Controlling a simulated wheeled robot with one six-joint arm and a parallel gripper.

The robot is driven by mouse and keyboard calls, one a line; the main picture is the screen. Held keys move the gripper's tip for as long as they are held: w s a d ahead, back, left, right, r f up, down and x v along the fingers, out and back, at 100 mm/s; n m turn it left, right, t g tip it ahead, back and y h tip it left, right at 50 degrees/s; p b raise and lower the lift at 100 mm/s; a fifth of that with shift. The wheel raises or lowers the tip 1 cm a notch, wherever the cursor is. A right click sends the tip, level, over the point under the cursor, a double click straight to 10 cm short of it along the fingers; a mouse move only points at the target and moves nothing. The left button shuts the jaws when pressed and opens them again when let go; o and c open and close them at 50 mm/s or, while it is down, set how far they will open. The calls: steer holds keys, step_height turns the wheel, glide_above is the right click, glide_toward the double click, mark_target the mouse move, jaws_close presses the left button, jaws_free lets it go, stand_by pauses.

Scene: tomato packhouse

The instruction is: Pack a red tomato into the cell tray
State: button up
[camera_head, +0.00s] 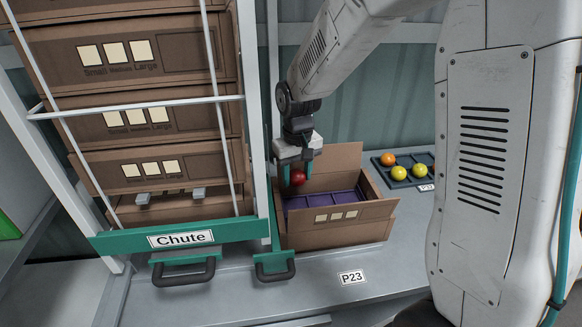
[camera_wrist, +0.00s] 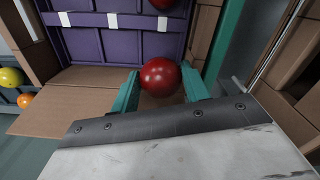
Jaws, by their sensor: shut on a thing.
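My gripper (camera_head: 297,176) is shut on a red tomato (camera_head: 298,178), which hangs over the left part of an open cardboard box (camera_head: 300,241). In the wrist view the tomato (camera_wrist: 160,76) sits between the two green fingers. The purple cell tray (camera_head: 345,198) lies inside the box, and its cells with white clips show in the wrist view (camera_wrist: 97,46). Another red round thing (camera_wrist: 162,3) is cut off at the top edge of the wrist view, over the tray. Most of the tray floor is hidden by the box wall in the head view.
A dark tray (camera_head: 399,180) with orange and yellow tomatoes stands right of the box. A rack of stacked cartons (camera_head: 125,60) marked "Chute" stands on the left, its green post close to the box. The box's flaps stand open.

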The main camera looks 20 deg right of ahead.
steer(key=shift+w+f, duration=0.2)
steer(key=shift+f, duration=3.75)
steer(key=shift+s, duration=0.1)
steer(key=o, duration=0.8)
steer(key=c, duration=0.3)
steer(key=shift+r, duration=0.15)
steer(key=shift+r, duration=2.9)
